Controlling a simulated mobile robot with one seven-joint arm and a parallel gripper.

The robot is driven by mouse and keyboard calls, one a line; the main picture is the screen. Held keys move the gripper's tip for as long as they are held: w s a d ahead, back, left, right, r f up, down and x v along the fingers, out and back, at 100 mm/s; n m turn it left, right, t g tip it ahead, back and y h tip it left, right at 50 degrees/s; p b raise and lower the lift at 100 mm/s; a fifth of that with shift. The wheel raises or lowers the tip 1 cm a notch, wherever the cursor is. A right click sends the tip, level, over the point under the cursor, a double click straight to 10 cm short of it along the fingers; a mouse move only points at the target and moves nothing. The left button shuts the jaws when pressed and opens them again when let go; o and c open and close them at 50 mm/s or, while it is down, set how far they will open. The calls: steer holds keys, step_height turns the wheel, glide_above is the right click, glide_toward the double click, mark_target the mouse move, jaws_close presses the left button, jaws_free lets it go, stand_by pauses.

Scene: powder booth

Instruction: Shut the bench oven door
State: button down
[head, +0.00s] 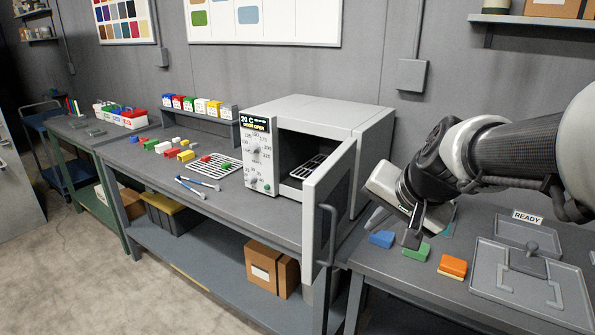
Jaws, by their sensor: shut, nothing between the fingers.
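The bench oven (346,117) is a light grey box on the bench, with a control panel on its left front that reads 20 C and what looks like "DOOR OPEN". Its door (328,208) stands wide open, swung out toward the front from the right side. A dark vertical handle (328,236) is on the door's outer face. A wire rack (310,168) shows inside the dark chamber. My gripper (412,240) is shut and empty, to the right of the door and apart from it, low over the right-hand bench.
Blue (381,238), green (417,251) and orange (453,266) blocks lie under and beside my gripper. A grey lidded tray (530,278) and a READY sign (527,217) are further right. A wire rack (215,165), tongs (200,185) and several coloured blocks lie left of the oven.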

steer(key=w+a+f, duration=0.4)
steer(key=w+f, duration=0.2)
steer(key=w, duration=0.1)
steer(key=shift+w+f, duration=0.3)
steer(key=shift+f, duration=0.1)
steer(key=shift+a, duration=0.15)
